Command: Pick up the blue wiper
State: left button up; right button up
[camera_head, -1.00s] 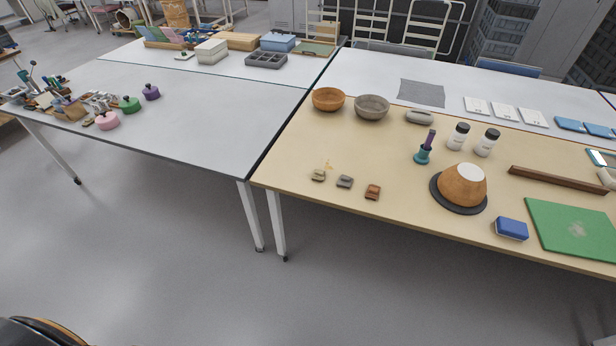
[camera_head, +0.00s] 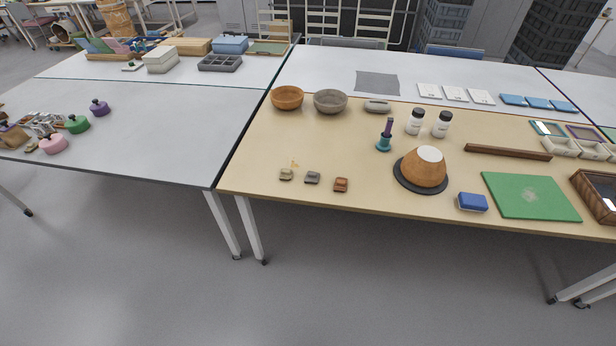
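The blue wiper looks to be the small blue block (camera_head: 472,202) with a pale lower edge. It lies near the front edge of the wooden-topped table (camera_head: 300,215), between the round dark stand and the green mat. Nothing covers it. Neither of my grippers shows in the head view, so their state cannot be seen.
A brown bowl-shaped pot (camera_head: 424,168) stands upside down on a dark round stand (camera_head: 420,188) left of the block. A green mat (camera_head: 530,196) lies to its right. Three small sherds (camera_head: 312,178) lie further left. The floor (camera_head: 380,280) in front is clear.

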aim_at(472, 202)
jog(key=z, duration=1.35)
jog(key=i+j+z, duration=0.1)
jog(key=i+z, duration=0.15)
